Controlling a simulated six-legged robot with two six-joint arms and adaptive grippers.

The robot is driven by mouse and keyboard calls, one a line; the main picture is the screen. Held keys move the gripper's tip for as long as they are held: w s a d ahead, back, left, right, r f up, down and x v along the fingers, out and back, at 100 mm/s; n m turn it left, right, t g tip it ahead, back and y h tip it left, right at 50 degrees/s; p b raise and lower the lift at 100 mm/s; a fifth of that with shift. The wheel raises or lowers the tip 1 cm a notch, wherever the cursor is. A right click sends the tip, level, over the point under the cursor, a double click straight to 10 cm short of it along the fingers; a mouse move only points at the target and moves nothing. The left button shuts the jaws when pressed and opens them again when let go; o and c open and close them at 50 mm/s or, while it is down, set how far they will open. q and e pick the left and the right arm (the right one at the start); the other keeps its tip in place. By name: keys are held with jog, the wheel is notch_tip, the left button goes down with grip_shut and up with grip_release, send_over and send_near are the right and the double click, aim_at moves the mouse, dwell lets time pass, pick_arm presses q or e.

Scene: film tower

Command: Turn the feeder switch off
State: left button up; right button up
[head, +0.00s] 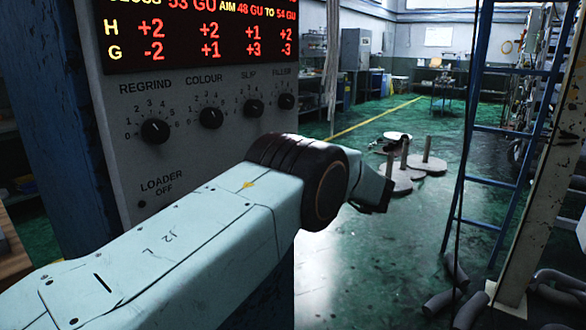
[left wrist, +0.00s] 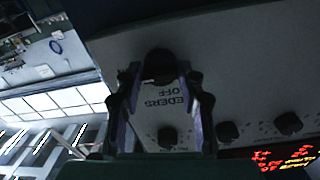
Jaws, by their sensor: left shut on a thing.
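The feeder switch is a round black knob (left wrist: 160,62) on the grey panel in the left wrist view. Beside it, lettering reads "EDERS OFF", its start covered. My left gripper (left wrist: 161,76) has its two fingers on either side of the knob and is shut on it. In the head view my left arm crosses the panel's lower right and hides the switch and the gripper. My right gripper is in neither view.
The control panel (head: 108,120) carries several dials, such as the regrind dial (head: 155,130), and a red-lit display (head: 200,30). A "LOADER OFF" label sits lower left. A blue ladder (head: 466,150), round-based stands (head: 428,165) and grey pipes (head: 445,300) are to the right.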

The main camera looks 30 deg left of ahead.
pick_arm(q)
jog(key=c, duration=0.4)
jog(key=shift+n, duration=0.4)
jog(key=n+b, duration=0.3)
jog(key=n, duration=0.5)
jog(key=n+g+b, duration=0.1)
jog(key=n+b, duration=0.3)
jog(key=n, duration=0.5)
jog(key=shift+w+f+y, duration=0.1)
jog(key=shift+y, duration=0.2)
jog(key=shift+n+b, duration=0.35)
jog(key=shift+n, duration=0.05)
jog(key=o, duration=1.1)
